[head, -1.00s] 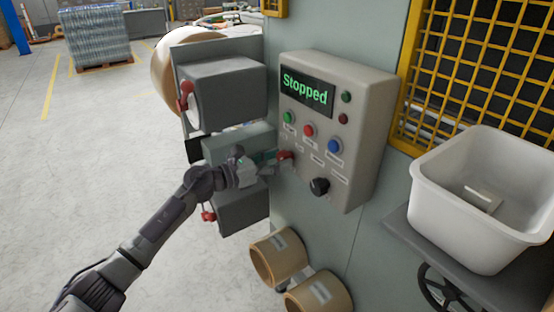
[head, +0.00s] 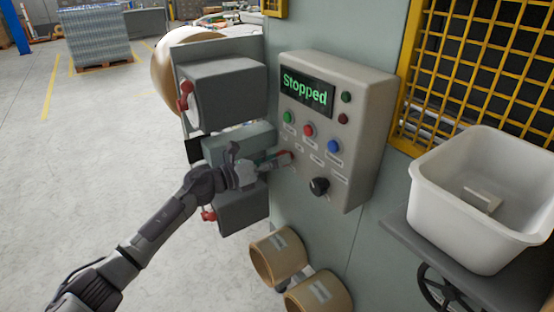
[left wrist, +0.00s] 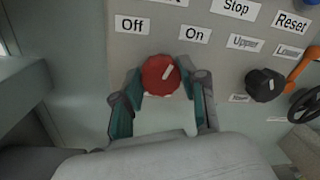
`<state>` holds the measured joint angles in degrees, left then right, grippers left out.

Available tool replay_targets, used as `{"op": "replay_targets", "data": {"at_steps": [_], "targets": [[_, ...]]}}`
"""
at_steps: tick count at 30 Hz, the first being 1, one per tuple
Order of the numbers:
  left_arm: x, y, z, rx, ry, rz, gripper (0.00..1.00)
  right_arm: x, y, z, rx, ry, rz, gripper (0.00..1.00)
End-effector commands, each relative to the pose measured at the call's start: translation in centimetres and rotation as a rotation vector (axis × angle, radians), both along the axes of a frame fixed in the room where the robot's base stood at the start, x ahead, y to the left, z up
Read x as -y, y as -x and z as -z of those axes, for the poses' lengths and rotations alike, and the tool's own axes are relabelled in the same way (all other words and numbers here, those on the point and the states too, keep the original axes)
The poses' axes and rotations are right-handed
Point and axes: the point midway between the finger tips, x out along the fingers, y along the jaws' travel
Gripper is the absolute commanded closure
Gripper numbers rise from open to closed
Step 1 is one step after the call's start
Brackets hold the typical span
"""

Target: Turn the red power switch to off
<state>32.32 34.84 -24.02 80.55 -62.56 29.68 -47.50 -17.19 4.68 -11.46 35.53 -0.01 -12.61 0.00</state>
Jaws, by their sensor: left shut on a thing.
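The red power switch (left wrist: 157,81) is a round knob on the panel, below the labels Off and On. Its white pointer line leans up and to the right, toward On. My left gripper (left wrist: 161,94) is shut on the knob, with one teal finger on each side of it. In the head view my left gripper (head: 272,160) reaches the lower left of the control panel (head: 358,115) and mostly hides the switch. The panel's display (head: 306,87) reads "Stopped" in green. My right gripper is not in view.
A black selector knob (head: 319,186) sits right of the switch. Green (head: 288,117), red (head: 309,130) and blue (head: 334,146) buttons are above. Grey boxes with red handles stand at left; tape rolls (head: 277,258) are below. A white bin (head: 480,205) stands at right.

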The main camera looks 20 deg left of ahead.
Motion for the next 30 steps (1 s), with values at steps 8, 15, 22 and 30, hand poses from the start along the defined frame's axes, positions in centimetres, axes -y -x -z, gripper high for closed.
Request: {"op": "replay_targets", "data": {"at_steps": [8, 15, 22, 30], "targets": [[-0.1, 0.0, 0.0, -0.164, 0.207, -0.001, 0.92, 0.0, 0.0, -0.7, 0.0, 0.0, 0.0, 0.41], [-0.1, 0.0, 0.0, -0.304, 0.387, -0.002, 0.92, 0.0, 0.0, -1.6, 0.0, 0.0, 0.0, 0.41], [-0.1, 0.0, 0.1, -0.434, 0.555, -0.002, 0.92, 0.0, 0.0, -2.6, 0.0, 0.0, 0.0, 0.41], [0.0, 0.0, 0.2, -0.558, 0.714, -0.002, 0.93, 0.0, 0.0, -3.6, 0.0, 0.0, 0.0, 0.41]]}}
